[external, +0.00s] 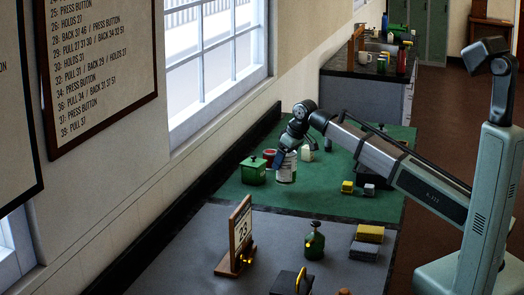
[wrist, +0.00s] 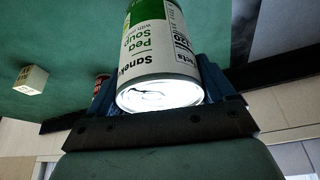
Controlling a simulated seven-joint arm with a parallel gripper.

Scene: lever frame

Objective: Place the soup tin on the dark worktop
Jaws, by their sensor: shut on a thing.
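The soup tin (external: 287,168), with a white and green "Pea Soup" label, is between the blue fingers of my gripper (external: 281,159). In the wrist view the tin (wrist: 158,45) fills the middle, its bright metal end toward the camera, and the gripper (wrist: 160,92) is shut on it from both sides. The tin is over the green work surface (external: 250,200); its clearance is hard to judge. A dark worktop (external: 343,63) tops the cabinet at the back, beyond the green surface.
A green box (external: 252,171) and a red tin (external: 269,155) stand left of the held tin. A small white block (external: 306,153) is behind it. A mug (external: 365,58) and bottles occupy the back worktop. A calendar stand (external: 240,233) is nearer.

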